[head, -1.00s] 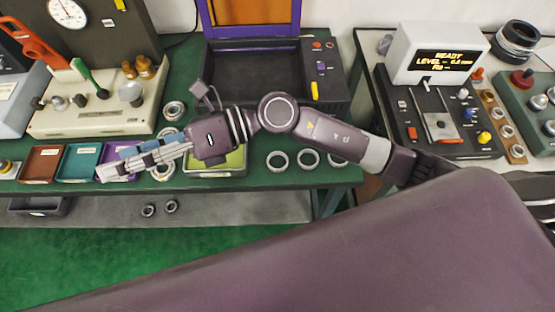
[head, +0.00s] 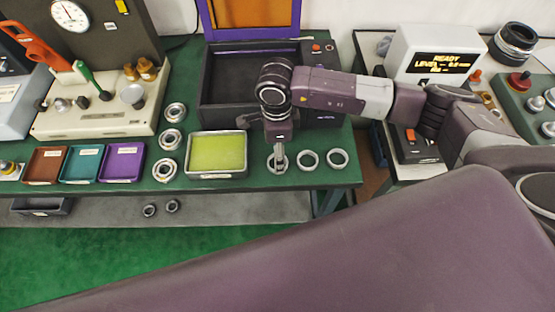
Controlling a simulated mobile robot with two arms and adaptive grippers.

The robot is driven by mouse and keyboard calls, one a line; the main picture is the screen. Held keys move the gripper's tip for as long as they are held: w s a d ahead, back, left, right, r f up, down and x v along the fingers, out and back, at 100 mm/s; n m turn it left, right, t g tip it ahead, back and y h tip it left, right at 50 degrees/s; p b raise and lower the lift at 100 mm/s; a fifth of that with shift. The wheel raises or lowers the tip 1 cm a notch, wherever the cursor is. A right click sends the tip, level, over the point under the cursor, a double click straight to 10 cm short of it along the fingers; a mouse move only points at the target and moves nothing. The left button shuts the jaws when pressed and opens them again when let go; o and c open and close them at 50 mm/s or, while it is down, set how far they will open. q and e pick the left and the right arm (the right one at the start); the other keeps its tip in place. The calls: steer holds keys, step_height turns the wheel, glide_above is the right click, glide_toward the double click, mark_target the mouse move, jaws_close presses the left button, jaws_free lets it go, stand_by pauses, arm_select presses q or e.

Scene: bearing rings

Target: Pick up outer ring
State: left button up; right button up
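Three plain metal rings lie in a row on the green bench top right of the yellow-green tray: a left ring (head: 269,164), a middle ring (head: 308,160) and a right ring (head: 338,159). My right gripper (head: 280,168) points down at the left ring, its fingers covering part of it. The fingers look close together from this side. I cannot tell whether they touch or grip the ring, which appears to lie on the bench. My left gripper is not in view.
The yellow-green tray (head: 217,153) stands left of the rings. Several bearings (head: 170,139) lie left of it, beside brown, teal and purple trays (head: 122,162). A black case (head: 222,97) stands behind. Two small rings (head: 150,210) lie on the lower shelf.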

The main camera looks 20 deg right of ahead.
steer(key=shift+s+d+f+p, duration=0.1)
steer(key=shift+f+p, duration=0.5)
steer(key=shift+f, duration=1.45)
steer(key=shift+c, duration=0.5)
steer(key=c, duration=1.2)
steer(key=shift+r, duration=0.1)
